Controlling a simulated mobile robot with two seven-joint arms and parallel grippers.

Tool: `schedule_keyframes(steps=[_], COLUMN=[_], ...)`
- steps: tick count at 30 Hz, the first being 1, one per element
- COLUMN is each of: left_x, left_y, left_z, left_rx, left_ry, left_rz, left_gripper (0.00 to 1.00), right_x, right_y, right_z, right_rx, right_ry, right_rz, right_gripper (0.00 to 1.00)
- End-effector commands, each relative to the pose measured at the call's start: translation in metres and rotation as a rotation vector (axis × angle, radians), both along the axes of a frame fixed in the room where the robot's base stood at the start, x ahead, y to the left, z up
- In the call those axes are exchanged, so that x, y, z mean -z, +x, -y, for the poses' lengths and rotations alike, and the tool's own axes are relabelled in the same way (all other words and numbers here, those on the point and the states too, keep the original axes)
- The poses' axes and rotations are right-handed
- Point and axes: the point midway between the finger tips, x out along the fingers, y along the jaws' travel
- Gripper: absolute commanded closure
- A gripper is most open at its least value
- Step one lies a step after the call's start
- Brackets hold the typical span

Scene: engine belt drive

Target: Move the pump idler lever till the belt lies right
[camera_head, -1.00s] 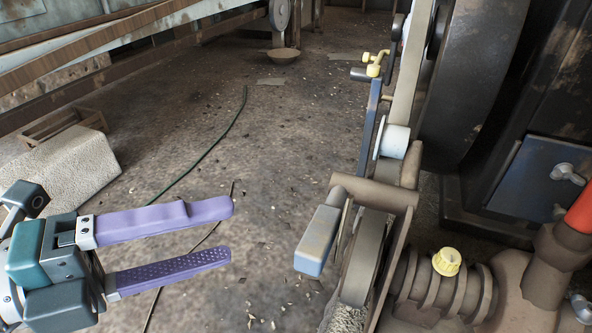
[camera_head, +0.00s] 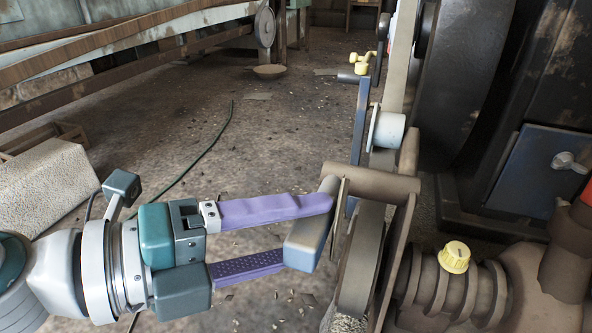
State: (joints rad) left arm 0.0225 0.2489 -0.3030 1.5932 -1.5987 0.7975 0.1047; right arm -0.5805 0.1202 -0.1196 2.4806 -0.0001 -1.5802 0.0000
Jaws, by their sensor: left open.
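The lever's blue-grey block-shaped handle (camera_head: 307,240) stands at the left of the brown bracket. My left gripper (camera_head: 308,233) is open, with two purple fingers. The upper finger crosses in front of the handle's upper part. The lower fingertip reaches the handle's left side, where its end seems hidden; I cannot tell whether either finger touches. The grey belt (camera_head: 400,62) runs down from the top past a white roller (camera_head: 389,130); its lower run (camera_head: 362,265) passes inside the bracket. How the belt sits on its pulleys is partly hidden. My right gripper is not in view.
A brown bracket (camera_head: 372,183) and ribbed housing with a yellow cap (camera_head: 454,257) stand right of the handle. A blue bar (camera_head: 359,112) rises behind. A pale block (camera_head: 45,185) and a green hose (camera_head: 205,155) lie left on mostly open floor.

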Motion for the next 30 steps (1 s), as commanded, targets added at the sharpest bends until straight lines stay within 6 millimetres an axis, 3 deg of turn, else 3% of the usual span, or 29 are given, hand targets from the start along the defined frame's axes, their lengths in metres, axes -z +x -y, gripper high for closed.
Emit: schedule_keyframes(steps=[5, 23, 30], left_x=[-0.0004, -0.0004, -0.0004], left_y=[0.0001, 0.0000, 0.0000], left_z=[-0.0002, -0.0005, -0.0005], left_rx=[0.000, 0.000, 0.000], left_ry=[0.000, -0.001, -0.001], left_rz=[0.000, 0.000, 0.000], left_gripper=[0.33, 1.00, 1.00], right_x=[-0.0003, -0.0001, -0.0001], right_y=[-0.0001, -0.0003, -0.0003], right_z=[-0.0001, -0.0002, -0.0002], right_rx=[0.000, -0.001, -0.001], right_ry=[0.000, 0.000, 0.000], right_rz=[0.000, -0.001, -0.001], right_gripper=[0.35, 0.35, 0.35])
